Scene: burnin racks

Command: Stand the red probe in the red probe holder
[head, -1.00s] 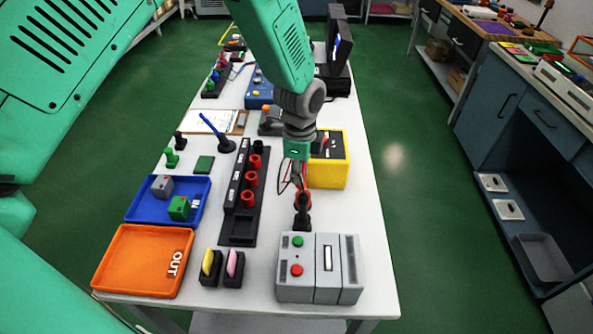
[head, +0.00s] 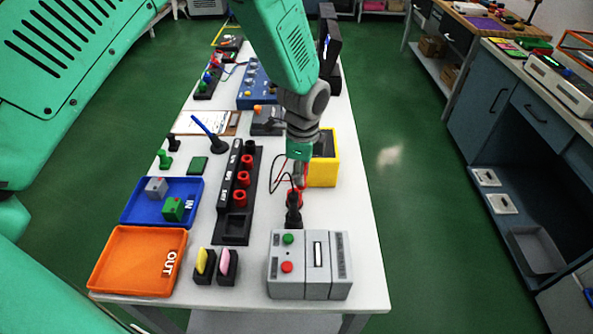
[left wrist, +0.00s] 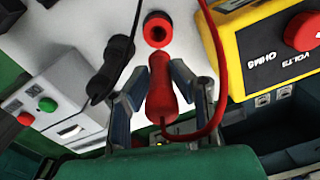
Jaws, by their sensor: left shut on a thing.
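My left gripper (head: 298,178) hangs over the table beside the yellow meter. In the left wrist view its fingers (left wrist: 163,95) are shut on the red probe (left wrist: 162,88), a flared red handle with a red lead running up past the meter. The red probe holder (left wrist: 157,28), a red ring with a dark opening, stands on the white table just beyond the probe's far end. Whether the probe tip touches the holder is unclear. The black probe (left wrist: 116,55) is in a black holder to the left; it also shows in the head view (head: 294,212). My right gripper is not in view.
The yellow meter (head: 322,172) is close on the right. A grey box with red and green buttons (head: 308,268) stands in front. A black rack with red cups (head: 232,195) is to the left, with blue and orange trays (head: 125,262) beyond.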

